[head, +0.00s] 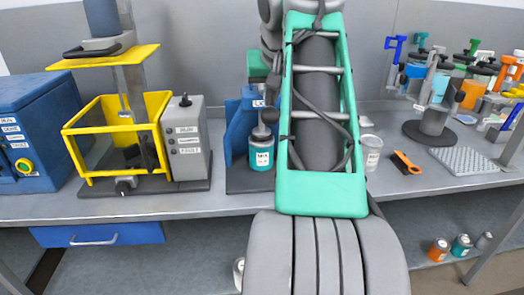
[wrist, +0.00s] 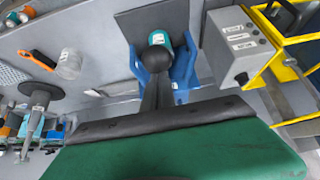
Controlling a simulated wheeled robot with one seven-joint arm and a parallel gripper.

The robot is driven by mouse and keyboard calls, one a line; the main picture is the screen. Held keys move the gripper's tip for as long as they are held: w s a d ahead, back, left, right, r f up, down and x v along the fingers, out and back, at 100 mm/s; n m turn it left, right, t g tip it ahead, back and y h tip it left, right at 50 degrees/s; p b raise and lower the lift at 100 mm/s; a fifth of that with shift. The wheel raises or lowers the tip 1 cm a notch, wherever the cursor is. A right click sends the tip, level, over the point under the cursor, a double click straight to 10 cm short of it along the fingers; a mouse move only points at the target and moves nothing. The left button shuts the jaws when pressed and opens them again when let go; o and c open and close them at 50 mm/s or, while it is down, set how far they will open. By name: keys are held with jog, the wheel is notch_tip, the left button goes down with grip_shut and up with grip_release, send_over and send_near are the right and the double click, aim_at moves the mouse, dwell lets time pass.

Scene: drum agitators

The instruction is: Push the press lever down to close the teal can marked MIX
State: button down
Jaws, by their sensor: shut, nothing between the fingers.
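The teal can (head: 261,156) with a white label stands in the blue press (head: 237,135) on the bench; I read the label as MIX. The press lever's black ball knob (head: 269,116) is just above the can. In the wrist view, the knob (wrist: 157,38) covers much of the can (wrist: 180,41), between the blue press sides (wrist: 184,68). My gripper (wrist: 156,80) is shut and empty, its dark fingers pointing toward the knob. I cannot tell whether they touch it.
Left of the press are a grey control box (head: 186,140) and a yellow-framed machine (head: 118,135). Several small cans stand on the lower shelf (head: 415,235).

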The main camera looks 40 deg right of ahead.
jog(key=shift+s+a+r+p, duration=0.1)
jog(key=shift+s+r+p, duration=0.05)
jog(key=shift+r+p, duration=0.9)
notch_tip(320, 180, up, 20)
jog(key=w+d+p, duration=0.1)
jog(key=p, duration=1.7)
jog(key=shift+w+f, duration=0.25)
jog(key=shift+w, duration=0.15)
jog(key=shift+d, duration=0.1)
